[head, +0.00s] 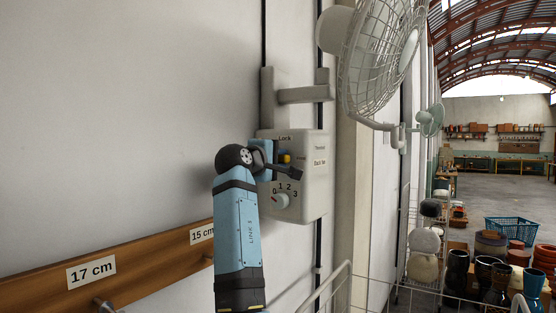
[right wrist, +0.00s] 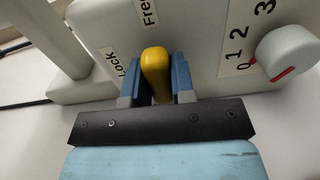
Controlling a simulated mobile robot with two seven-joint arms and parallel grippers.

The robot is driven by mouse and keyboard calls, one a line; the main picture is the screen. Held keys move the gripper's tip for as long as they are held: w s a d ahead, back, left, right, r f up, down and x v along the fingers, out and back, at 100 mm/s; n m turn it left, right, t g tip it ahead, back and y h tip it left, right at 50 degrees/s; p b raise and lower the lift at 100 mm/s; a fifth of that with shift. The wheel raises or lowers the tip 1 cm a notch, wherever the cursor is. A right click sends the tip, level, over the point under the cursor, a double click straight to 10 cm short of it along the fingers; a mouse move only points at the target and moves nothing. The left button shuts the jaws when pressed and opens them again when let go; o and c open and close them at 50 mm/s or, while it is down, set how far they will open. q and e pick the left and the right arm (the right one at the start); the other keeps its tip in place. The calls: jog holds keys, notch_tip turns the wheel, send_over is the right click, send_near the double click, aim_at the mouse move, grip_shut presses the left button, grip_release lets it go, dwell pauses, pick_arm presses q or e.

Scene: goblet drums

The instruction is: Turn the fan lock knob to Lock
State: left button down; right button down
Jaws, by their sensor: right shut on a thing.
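The yellow fan lock knob (head: 286,158) is on the front of the pale control box (head: 312,190) on the wall. The "Lock" label (head: 284,138) is above it and the "Free" label (head: 301,158) is to its right. My right gripper (right wrist: 158,80) is shut on the knob (right wrist: 156,72), one blue finger on each side. In the right wrist view the knob's long axis runs nearly up and down, its upper end toward the "Free" label (right wrist: 149,12); the "Lock" label (right wrist: 112,60) is to its left. My left gripper is out of view.
A pale speed knob (right wrist: 288,52) with a red mark near 0 sits beside the lock knob. A caged fan (head: 380,55) hangs above the box. A wooden rail (head: 130,265) with pegs runs along the wall at lower left. A wire rack and pots stand at right.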

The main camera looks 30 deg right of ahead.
jog(key=m+b, duration=0.1)
jog(key=m, duration=0.3)
jog(key=shift+f, duration=0.1)
jog(key=m+b, duration=0.1)
jog(key=m, duration=0.4)
jog(key=m+b, duration=0.2)
jog(key=m, duration=0.2)
jog(key=shift+m+b, duration=0.6)
jog(key=shift+m, duration=1.5)
jog(key=c, duration=1)
grip_release()
jog(key=shift+o, duration=0.2)
